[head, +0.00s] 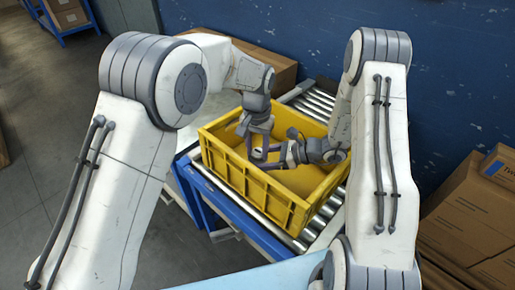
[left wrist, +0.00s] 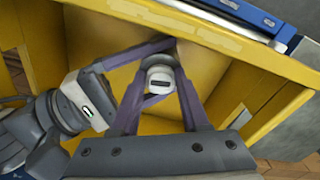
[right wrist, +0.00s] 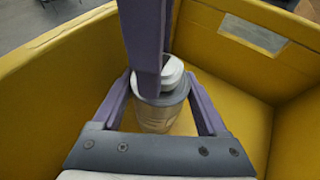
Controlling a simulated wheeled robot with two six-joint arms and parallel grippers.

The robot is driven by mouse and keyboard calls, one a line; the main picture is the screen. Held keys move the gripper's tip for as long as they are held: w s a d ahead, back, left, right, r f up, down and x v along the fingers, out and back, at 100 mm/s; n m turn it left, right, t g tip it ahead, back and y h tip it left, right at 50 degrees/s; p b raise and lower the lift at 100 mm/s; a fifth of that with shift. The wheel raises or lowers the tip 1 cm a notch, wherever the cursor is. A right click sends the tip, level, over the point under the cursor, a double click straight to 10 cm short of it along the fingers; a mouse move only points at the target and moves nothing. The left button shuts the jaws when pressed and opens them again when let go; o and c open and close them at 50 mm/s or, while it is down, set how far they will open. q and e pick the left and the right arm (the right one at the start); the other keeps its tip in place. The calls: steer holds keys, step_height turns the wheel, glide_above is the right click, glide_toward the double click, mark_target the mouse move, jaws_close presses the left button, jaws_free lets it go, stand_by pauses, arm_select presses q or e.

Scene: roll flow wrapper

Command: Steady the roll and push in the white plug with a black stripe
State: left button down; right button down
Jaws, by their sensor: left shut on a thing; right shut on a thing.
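The white plug with a black stripe (left wrist: 159,83) is at the upper end of the grey, silvery roll (right wrist: 158,112). My left gripper (head: 258,150) comes down from above and is shut on the plug; its fingers show on both sides of the plug in the left wrist view (left wrist: 162,88). My right gripper (head: 270,160) reaches in from the right and is shut on the roll, one finger on each side in the right wrist view (right wrist: 160,100). The roll stands upright in the yellow crate (head: 260,200). How deep the plug sits is hard to tell; a left finger partly hides it.
The crate stands on a roller conveyor (head: 318,103) with a blue frame. Its walls surround both grippers closely. Cardboard boxes (head: 470,205) stand at the right, and another box (head: 270,62) lies behind. A blue wall closes off the back.

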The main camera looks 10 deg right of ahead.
arm_select(q)
steer(key=shift+c, duration=1.6)
jaws_free()
step_height(320, 180, up, 12)
